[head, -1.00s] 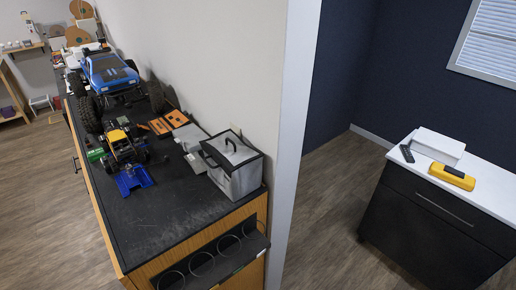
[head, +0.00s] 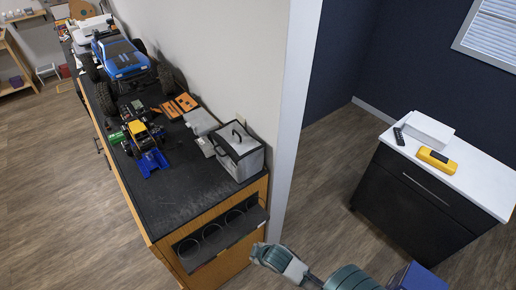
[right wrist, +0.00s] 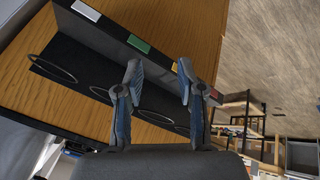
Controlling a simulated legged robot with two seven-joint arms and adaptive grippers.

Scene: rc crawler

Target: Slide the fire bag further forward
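The fire bag (head: 240,152) appears to be the silver-grey box with black edges and a black handle on top. It stands upright at the near right end of the black counter (head: 180,205), by the wall. My right gripper (head: 262,254) is low in front of the counter's near end, below the bag and apart from it. In the right wrist view its two fingers (right wrist: 158,72) are spread, with nothing between them. The bag cannot be made out in that view. My left gripper is not in view.
A dark ring rack (head: 222,238) juts from the counter's end, near my right gripper. Behind the bag are a grey case (head: 201,122), orange plates (head: 180,106), a small yellow crawler (head: 140,130) and a blue truck (head: 122,60). The counter's front left is clear.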

